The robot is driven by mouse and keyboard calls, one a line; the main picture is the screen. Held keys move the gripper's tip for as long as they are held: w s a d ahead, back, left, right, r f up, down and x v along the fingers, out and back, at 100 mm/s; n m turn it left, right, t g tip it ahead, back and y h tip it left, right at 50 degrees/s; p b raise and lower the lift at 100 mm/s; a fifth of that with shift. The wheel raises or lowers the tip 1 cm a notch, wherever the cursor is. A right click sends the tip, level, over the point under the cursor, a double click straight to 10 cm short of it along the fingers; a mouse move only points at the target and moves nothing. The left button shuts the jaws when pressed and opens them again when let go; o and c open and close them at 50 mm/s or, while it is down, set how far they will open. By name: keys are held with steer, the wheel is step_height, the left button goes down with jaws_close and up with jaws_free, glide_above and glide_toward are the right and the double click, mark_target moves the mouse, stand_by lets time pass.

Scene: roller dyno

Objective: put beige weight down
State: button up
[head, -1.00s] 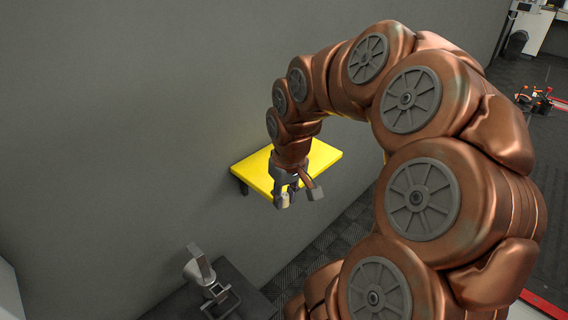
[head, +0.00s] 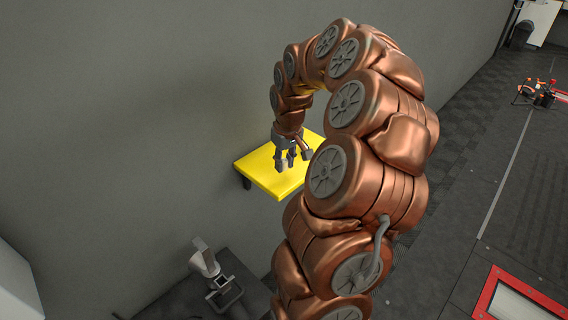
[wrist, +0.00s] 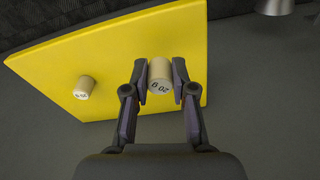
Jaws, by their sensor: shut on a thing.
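My gripper (wrist: 160,82) is shut on a beige weight (wrist: 159,76), a small cylinder with dark lettering on its end, held between the two fingertips. In the wrist view it lies over the yellow shelf (wrist: 60,55); I cannot tell whether it touches the surface. In the head view my gripper (head: 290,160) is over the yellow shelf (head: 258,172) on the wall, and the held weight cannot be made out there. A second beige weight (wrist: 84,88) stands on the shelf, left of my gripper in the wrist view and apart from it.
A grey device (head: 208,268) stands on a dark surface below and left of the shelf in the head view. The grey wall (head: 130,120) runs behind the shelf. A red-framed panel (head: 520,300) lies on the floor at right. Bare shelf shows between the two weights.

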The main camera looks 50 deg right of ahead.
mark_target(283, 174)
steer(key=shift+w+d, duration=0.7)
steer(key=shift+w, duration=0.05)
steer(key=shift+s+f+p, duration=0.1)
steer(key=shift+f+p, duration=0.8)
steer(key=shift+f, duration=0.95)
steer(key=shift+f, duration=0.15)
steer(key=o, duration=0.8)
